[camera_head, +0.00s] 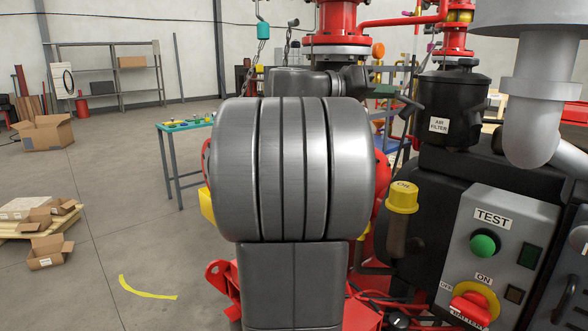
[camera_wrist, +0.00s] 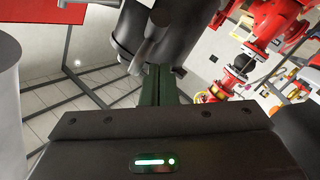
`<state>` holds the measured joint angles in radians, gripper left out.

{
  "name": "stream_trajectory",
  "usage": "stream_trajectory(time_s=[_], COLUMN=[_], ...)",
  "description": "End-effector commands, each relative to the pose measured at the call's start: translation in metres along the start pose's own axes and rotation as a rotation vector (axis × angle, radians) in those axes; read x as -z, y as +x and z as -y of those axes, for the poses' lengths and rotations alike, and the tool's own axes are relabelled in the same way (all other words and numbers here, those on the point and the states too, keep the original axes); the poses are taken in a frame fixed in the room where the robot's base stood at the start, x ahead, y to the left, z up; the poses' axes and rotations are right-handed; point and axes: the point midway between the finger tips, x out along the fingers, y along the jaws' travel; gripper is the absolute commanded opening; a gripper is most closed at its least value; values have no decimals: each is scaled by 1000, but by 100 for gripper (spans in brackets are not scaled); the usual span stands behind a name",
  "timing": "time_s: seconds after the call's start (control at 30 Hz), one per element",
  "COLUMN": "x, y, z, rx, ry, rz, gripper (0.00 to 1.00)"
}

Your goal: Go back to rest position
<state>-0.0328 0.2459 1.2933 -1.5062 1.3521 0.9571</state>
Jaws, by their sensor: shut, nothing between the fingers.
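My gripper (camera_wrist: 160,78) shows in the wrist view, its narrow dark fingers together above the dark gripper body with a lit green light. It is shut and I see nothing held in it. The pump skid stands behind and right of my arm, with a black air filter (camera_head: 440,108), a yellow oil cap (camera_head: 403,195) and a control panel (camera_head: 495,262). The panel carries a green TEST button (camera_head: 484,244) and a red battery knob (camera_head: 470,309) on a yellow ring.
A grey pipe (camera_head: 540,95) hangs at the upper right, close to the panel. A narrow table (camera_head: 187,123) with small coloured parts stands behind my arm at the left. Cardboard boxes (camera_head: 45,133) and a pallet (camera_head: 38,227) lie at the far left. The left floor between is mostly clear.

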Motion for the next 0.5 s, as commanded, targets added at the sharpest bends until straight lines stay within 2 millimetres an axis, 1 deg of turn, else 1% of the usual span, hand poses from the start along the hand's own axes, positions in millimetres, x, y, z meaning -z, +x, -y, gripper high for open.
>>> stream_trajectory(time_s=[0.03,0.5], x=[-6,-18], y=[-2,-21], z=[3,6], rx=[-6,-72], ry=[3,31], rz=[-11,-119], gripper=[0,0])
